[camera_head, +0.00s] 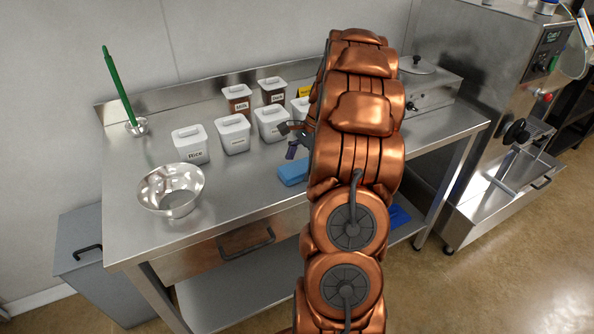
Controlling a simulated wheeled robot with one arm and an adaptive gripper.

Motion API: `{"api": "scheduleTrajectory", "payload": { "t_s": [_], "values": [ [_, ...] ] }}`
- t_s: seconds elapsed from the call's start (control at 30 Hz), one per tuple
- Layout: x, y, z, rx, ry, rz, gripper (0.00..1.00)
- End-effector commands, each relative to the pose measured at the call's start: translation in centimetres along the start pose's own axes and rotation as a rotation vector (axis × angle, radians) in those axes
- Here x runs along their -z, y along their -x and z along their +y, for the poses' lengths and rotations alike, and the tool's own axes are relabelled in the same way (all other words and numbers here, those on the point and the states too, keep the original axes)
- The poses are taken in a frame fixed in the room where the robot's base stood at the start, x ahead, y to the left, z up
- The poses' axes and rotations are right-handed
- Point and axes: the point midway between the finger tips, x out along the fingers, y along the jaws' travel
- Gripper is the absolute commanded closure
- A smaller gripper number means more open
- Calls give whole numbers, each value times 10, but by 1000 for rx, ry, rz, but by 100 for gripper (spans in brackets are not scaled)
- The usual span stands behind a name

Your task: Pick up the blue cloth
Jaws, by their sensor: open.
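The blue cloth (292,172) lies flat on the steel table near its front edge, left of my copper-coloured arm. Its right part is hidden behind the arm. My gripper (291,150) is above and just behind the cloth in the picture, partly hidden by the arm. The gripper is open and appears empty and apart from the cloth, though the exact gap is hard to judge.
A metal bowl (171,189) stands at the table's left front. Several white lidded containers (233,134) stand behind the cloth. A green-handled tool (118,86) stands at the back left. The tabletop between bowl and cloth is clear. A steel machine (490,110) stands at right.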

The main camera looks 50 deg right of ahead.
Motion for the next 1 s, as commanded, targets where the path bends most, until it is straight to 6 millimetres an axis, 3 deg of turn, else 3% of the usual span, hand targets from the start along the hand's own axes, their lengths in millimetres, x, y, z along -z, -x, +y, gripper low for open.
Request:
{"api": "scheduleTrajectory", "payload": {
  "t_s": [0.17,0.77,1.0],
  "values": [
    [0,0,0,0,0,0,5],
    [0,0,0,0,0,0,67],
    [0,1,0,0,0,0,67]
  ]
}}
